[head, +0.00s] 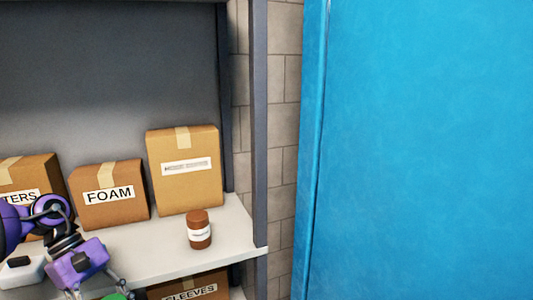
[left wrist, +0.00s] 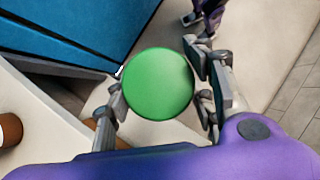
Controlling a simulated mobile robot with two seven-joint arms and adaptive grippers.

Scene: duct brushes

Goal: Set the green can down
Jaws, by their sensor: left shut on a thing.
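The green can (left wrist: 158,84) is between the two fingers of my left gripper (left wrist: 160,98) in the left wrist view, its round green top facing the camera. The gripper is shut on it, one finger on each side. In the head view only a sliver of the green can (head: 116,296) shows at the bottom edge, below my left gripper (head: 108,287), in front of the pale shelf (head: 170,256). The can's lower part is hidden. A purple and grey part at the top of the left wrist view may be my right gripper (left wrist: 197,22); its jaws are unclear.
A brown jar (head: 199,230) with a white label stands near the shelf's right end. Cardboard boxes, including a FOAM box (head: 109,195) and a taller box (head: 185,170), stand behind. A dark post (head: 259,120) bounds the shelf; a blue panel (head: 420,150) stands right.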

